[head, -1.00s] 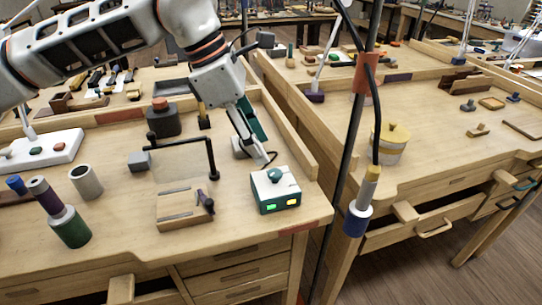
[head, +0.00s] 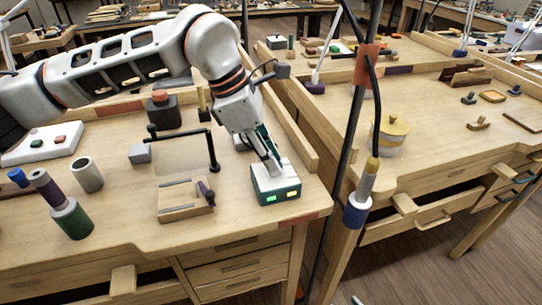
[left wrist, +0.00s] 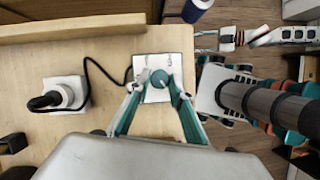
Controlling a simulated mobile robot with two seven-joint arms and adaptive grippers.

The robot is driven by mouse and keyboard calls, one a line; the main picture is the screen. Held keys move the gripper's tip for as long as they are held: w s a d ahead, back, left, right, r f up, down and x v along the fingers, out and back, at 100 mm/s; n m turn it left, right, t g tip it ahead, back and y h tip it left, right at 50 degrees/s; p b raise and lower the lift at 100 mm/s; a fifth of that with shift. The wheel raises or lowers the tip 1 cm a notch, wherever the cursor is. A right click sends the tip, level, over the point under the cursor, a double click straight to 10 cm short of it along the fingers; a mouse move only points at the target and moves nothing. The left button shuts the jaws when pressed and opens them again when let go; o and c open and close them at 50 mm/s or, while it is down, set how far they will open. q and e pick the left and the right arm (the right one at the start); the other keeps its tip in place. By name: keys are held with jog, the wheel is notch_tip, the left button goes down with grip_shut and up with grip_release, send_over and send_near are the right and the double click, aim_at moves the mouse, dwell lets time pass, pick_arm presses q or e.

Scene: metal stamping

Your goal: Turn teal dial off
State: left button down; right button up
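The teal dial (left wrist: 160,78) is a round knob on top of a small box with a white top and teal sides (head: 277,194). The box stands near the right front corner of the left bench, and two lights on its front glow green and yellow-green. My left gripper (head: 274,166) reaches down onto the box top. In the left wrist view its fingers (left wrist: 158,88) are apart, one on each side of the dial; I cannot tell whether they touch it. In the head view the gripper hides the dial.
A black cable runs from the box to a plug-like piece (left wrist: 62,95). A blue-and-white tool (head: 358,202) hangs right of the box. A wooden fixture with a clear panel (head: 185,200) stands to the left. A raised wooden ledge (head: 290,135) runs along the bench behind.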

dwell(0.3)
pick_arm(q)
jog(key=shift+f+n+t+b, duration=0.15)
jog(key=shift+n+t+b, duration=0.25)
jog(key=shift+n+b, duration=0.5)
jog(key=n, duration=0.1)
jog(key=n+t+b, duration=0.1)
jog(key=n, duration=0.1)
jog(key=shift+s+d+n+y, duration=0.1)
jog(key=shift+s+n+y, duration=0.05)
jog(key=shift+n+y, duration=0.15)
jog(key=n+b, duration=0.1)
jog(key=n, duration=0.1)
jog(key=n+t+y, duration=0.1)
jog(key=n, duration=0.1)
jog(key=shift+s+d+t+b, duration=0.1)
jog(key=shift+s+t+b, duration=0.05)
jog(key=shift+t+b, duration=0.2)
jog(key=shift+n+y, duration=0.5)
jog(key=shift+n, duration=0.7)
jog(key=shift+b, duration=0.3)
jog(key=c, duration=1.8)
grip_release()
jog(key=shift+t, duration=0.25)
